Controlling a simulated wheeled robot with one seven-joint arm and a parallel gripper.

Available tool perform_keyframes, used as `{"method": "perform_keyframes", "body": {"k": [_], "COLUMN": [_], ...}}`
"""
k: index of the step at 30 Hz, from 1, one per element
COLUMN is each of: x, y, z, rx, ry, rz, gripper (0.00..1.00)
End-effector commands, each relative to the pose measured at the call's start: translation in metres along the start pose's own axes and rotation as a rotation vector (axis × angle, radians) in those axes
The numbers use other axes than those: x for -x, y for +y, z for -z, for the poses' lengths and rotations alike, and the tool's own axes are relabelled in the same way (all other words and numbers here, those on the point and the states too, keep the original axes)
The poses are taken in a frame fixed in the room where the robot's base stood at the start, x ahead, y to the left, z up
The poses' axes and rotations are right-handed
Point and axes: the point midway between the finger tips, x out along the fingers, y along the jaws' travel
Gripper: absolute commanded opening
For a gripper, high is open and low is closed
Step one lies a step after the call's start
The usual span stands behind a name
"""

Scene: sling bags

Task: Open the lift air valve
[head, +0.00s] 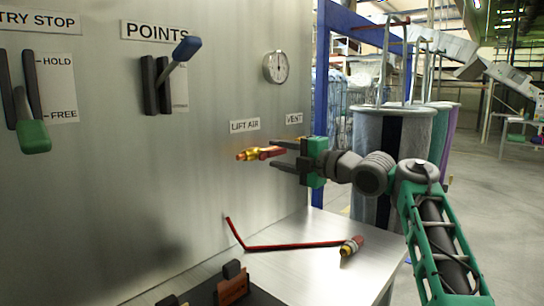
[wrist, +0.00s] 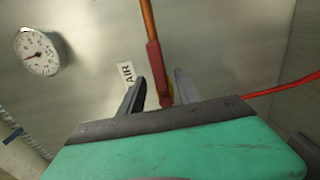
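The lift air valve (head: 249,155) is a brass fitting with a red lever on the steel panel, below the LIFT AIR label (head: 245,125). My gripper (head: 274,154) is open at the valve's right side, its two dark fingers above and below the lever's right end. In the wrist view, the red lever (wrist: 156,60) reaches in between the fingertips (wrist: 160,86). A gap shows on the lever's left; the right finger looks close, and I cannot tell whether it touches. A copper pipe (wrist: 148,18) runs up beyond the lever. My fingers hide part of the valve.
A pressure gauge (head: 275,67) and a VENT label (head: 294,118) are on the panel to the upper right. A red hose (head: 290,246) with a brass end (head: 351,246) lies along the metal table (head: 325,275). Two levers are at left. Hanging bags (head: 375,150) stand behind my arm.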

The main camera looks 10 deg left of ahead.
Motion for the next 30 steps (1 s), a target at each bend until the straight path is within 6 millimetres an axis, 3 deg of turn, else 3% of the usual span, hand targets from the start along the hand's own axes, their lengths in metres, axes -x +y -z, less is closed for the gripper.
{"method": "perform_keyframes", "body": {"k": [3, 7, 20, 23, 26, 30], "x": [0.027, 0.047, 0.055, 0.063, 0.087, 0.153], "y": [-0.002, -0.002, 0.005, 0.015, 0.011, -0.028], "z": [-0.001, -0.001, -0.002, -0.013, -0.024, -0.019], "rx": [0.001, 0.000, -0.035, -0.190, -0.470, -0.919], "ry": [-0.005, -0.002, -0.021, -0.115, -0.293, -0.619], "rz": [0.000, 0.000, 0.016, 0.075, 0.170, 0.280], "gripper": [0.40, 0.40, 0.40, 0.40, 0.40, 0.40]}}
